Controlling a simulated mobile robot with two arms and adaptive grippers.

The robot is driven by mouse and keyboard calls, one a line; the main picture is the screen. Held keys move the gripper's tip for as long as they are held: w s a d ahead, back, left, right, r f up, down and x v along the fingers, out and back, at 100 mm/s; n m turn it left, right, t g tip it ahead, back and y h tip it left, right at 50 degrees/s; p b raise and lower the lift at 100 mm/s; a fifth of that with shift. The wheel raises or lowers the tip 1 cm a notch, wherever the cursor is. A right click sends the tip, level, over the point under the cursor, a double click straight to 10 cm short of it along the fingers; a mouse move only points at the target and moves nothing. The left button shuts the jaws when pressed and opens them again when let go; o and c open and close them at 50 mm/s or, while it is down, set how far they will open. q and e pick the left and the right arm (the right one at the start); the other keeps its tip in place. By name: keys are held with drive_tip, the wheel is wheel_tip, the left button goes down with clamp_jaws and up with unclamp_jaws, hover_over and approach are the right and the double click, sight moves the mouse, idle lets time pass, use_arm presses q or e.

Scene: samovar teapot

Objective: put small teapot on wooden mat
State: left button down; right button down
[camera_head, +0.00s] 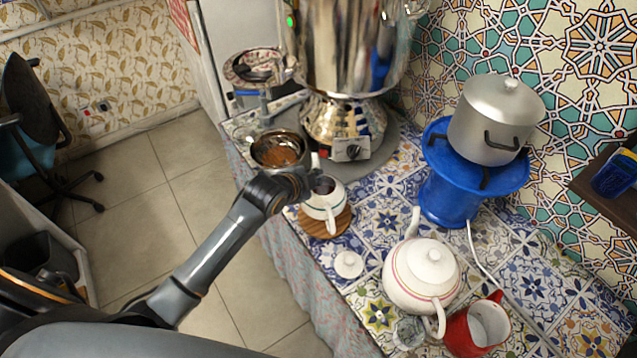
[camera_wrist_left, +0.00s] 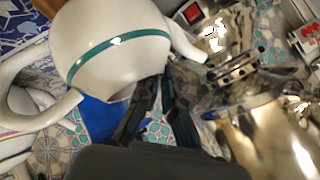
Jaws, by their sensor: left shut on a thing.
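The small teapot (camera_head: 322,207) is white and lidless, its dark opening facing up in the head view. It is over the round wooden mat (camera_head: 316,227), which shows around its lower side; I cannot tell whether its base touches the mat. My left gripper (camera_head: 308,176) is at the teapot's upper rim, shut on it. In the left wrist view the teapot (camera_wrist_left: 110,45) fills the upper left, with a teal stripe, a handle at left and a spout at right. The dark fingers (camera_wrist_left: 160,108) reach its rim; the exact contact is hidden.
A shiny samovar (camera_head: 345,50) stands behind, with a metal bowl (camera_head: 280,150) close to my wrist. A white lid (camera_head: 348,264), larger white teapot (camera_head: 423,275) and red jug (camera_head: 477,325) are at front right. A grey pot (camera_head: 497,118) sits on a blue stand (camera_head: 447,195).

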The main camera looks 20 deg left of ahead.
use_arm(q)
drive_tip(key=shift+a+x, duration=0.2)
drive_tip(key=shift+x, duration=0.85)
wheel_tip(320, 180, down, 4)
drive_tip(key=shift+d+r+p, duration=0.1)
drive_tip(key=shift+r+p, duration=0.15)
drive_tip(key=shift+p, duration=0.3)
drive_tip(key=shift+f, duration=0.2)
drive_tip(key=c, duration=1.5)
unclamp_jaws()
drive_tip(key=shift+s+r, duration=0.15)
